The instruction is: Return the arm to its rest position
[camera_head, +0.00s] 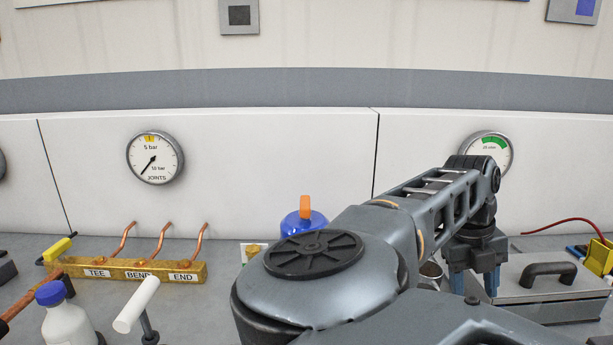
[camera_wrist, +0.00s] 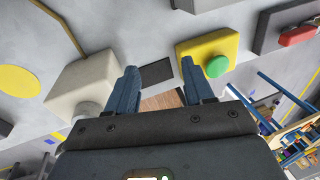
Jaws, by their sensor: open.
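My gripper (camera_head: 474,283) is at the right in the head view, pointing down beside a grey box with a black handle (camera_head: 548,271). In the wrist view my gripper (camera_wrist: 158,80) shows two blue fingers spread apart with nothing between them. My arm stretches across the right half of the head view and hides part of the bench behind it. Whether the fingers touch the grey box cannot be told.
A brass manifold (camera_head: 150,271) with copper pipes, a white bottle (camera_head: 65,322) and a white-handled tool (camera_head: 137,304) stand at left. A blue container (camera_head: 304,222) is behind my arm. The wrist view shows a yellow box with a green button (camera_wrist: 208,55).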

